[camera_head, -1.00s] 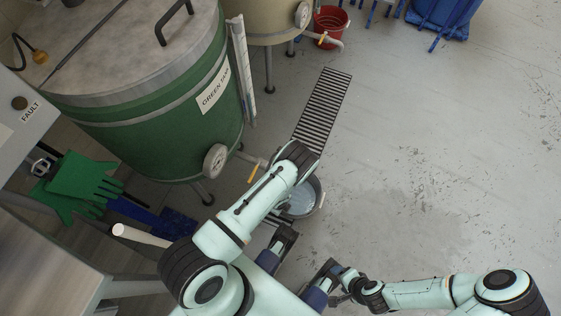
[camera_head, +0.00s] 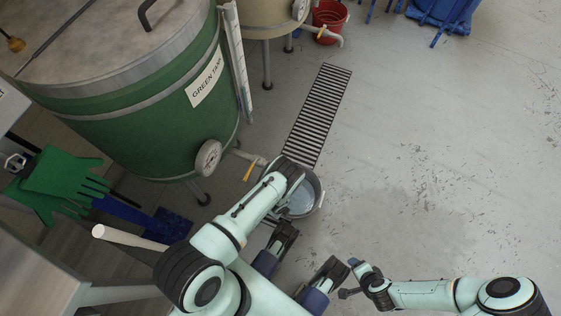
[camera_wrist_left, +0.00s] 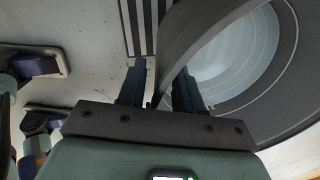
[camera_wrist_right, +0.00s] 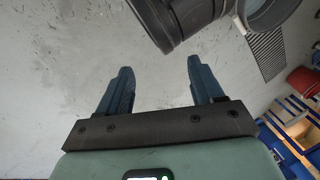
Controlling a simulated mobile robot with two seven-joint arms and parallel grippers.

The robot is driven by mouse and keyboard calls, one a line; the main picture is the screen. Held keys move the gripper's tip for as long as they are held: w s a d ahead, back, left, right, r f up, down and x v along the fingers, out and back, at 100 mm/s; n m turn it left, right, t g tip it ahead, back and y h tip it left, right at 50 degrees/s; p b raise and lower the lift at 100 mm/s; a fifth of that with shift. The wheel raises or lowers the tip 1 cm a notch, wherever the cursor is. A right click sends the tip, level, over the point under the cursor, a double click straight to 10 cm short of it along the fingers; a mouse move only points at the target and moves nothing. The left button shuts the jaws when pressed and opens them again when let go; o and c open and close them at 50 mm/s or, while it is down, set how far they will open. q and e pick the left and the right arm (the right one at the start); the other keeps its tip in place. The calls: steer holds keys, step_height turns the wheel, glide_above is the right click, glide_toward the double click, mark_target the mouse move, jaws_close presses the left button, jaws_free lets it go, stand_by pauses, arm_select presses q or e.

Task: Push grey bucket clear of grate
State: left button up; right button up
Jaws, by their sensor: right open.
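The grey bucket (camera_head: 311,206) stands on the floor at the lower end of the slatted grate (camera_head: 318,115), overlapping its line in the head view. My left forearm and wrist hide the bucket's left part and my left gripper there. In the left wrist view, the bucket (camera_wrist_left: 236,66) fills the upper right, and its dark curved rim runs between the fingers of my left gripper (camera_wrist_left: 158,88). Whether they clamp it is unclear. My right gripper (camera_head: 351,279) is open and empty, right of and below the bucket; it also shows in the right wrist view (camera_wrist_right: 158,88).
The green tank (camera_head: 150,115) stands left of the grate, its outlet pipe (camera_head: 246,156) reaching toward the bucket. A red bucket (camera_head: 328,20) and a blue object (camera_head: 440,12) are at the back. Green gloves (camera_head: 60,180) hang at left. The floor (camera_head: 450,150) at right is clear.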

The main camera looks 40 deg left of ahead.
arm_select(q)
steer(key=shift+w+f, duration=0.1)
steer(key=shift+f, duration=0.75)
jaws_close()
stand_by(0.9)
